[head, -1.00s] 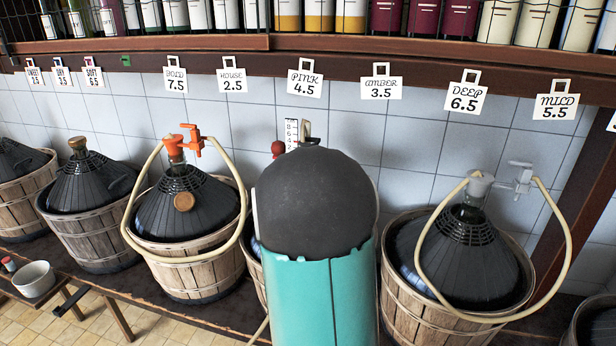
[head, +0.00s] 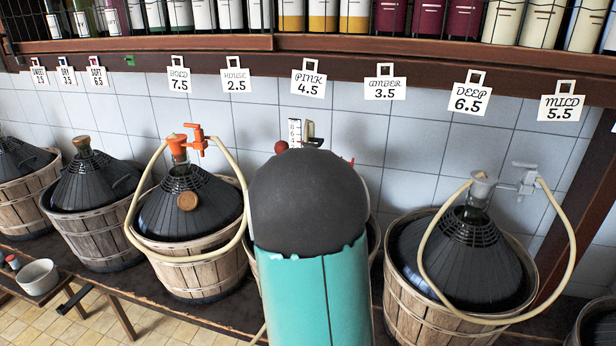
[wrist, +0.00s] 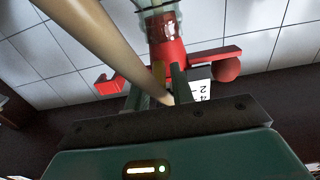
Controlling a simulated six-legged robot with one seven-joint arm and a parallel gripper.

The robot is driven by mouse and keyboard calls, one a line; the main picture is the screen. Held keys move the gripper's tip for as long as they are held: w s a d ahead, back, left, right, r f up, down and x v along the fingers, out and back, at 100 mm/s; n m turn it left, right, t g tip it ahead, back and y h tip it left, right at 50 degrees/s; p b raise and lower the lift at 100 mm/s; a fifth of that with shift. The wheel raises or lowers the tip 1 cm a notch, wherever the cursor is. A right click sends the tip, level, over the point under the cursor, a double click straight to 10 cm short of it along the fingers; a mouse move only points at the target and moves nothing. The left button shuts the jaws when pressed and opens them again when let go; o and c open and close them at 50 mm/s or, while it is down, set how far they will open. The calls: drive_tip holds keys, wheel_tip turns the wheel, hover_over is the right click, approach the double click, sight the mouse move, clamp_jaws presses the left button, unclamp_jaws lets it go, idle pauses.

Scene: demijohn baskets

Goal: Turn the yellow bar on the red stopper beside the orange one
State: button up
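The red stopper (wrist: 168,48) sits in a glass neck at the top of the wrist view, with red arms to both sides and a red ball (wrist: 226,69) at the right. A narrow yellow-brown bar (wrist: 158,72) shows in front of it. My gripper (wrist: 155,78) is open, its two dark fingers apart on either side of the bar; contact cannot be told. In the head view my arm hides most of this stopper; the red ball (head: 281,147) shows at its left. The orange stopper (head: 178,145) stands on the demijohn to the left.
A tan hose (wrist: 105,40) crosses the wrist view close to my left-hand finger. A grey stopper (head: 482,185) with a looped hose tops the right demijohn. A bottle shelf (head: 420,62) with hanging price signs runs above. A white bowl (head: 38,276) stands at lower left.

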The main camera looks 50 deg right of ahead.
drive_tip(key=v, duration=1.4)
drive_tip(key=shift+d, duration=0.1)
drive_tip(key=w+a+r+n+t+y, duration=0.1)
drive_tip(key=w+a+n+t+y, duration=0.4)
drive_tip(key=a, duration=0.6)
drive_tip(key=w+a+r+n+t+y, duration=0.1)
drive_tip(key=a+n+y, duration=0.2)
drive_tip(key=a+y, duration=0.65)
drive_tip(key=s+a+f+n+g+y, duration=0.2)
drive_tip(key=s+a+n+g, duration=0.3)
drive_tip(key=s+a, duration=0.8)
drive_tip(key=s+f+g, duration=0.1)
drive_tip(key=s+g, duration=0.1)
drive_tip(key=s, duration=0.2)
drive_tip(key=shift+s+a+n, duration=0.15)
drive_tip(key=shift+s+n, duration=0.05)
drive_tip(key=shift+n, duration=0.1)
